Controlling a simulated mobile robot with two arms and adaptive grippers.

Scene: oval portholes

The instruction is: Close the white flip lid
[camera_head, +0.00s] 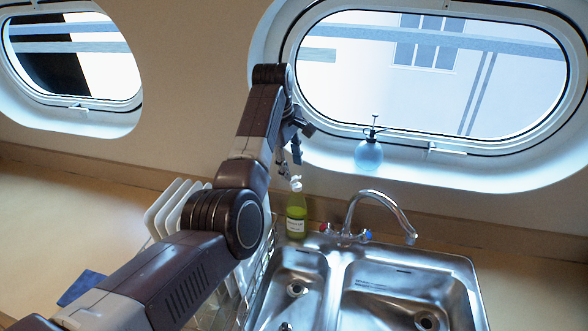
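A green bottle (296,214) with a pale label stands upright behind the left sink basin, beside the dish rack. Its white flip lid (296,184) is at the top; at this size I cannot tell how far it is tilted. My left gripper (290,160) hangs just above the lid and slightly to its left, pointing down, with a small gap visible between them. The gripper is small and partly hidden by my own wrist, so its opening is unclear. My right gripper is not in view.
A dish rack with white plates (166,207) stands left of the sink, partly behind my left arm. A chrome faucet (380,212) rises right of the bottle. A steel double sink (335,290) lies in front. A blue spray bottle (368,153) sits on the window ledge.

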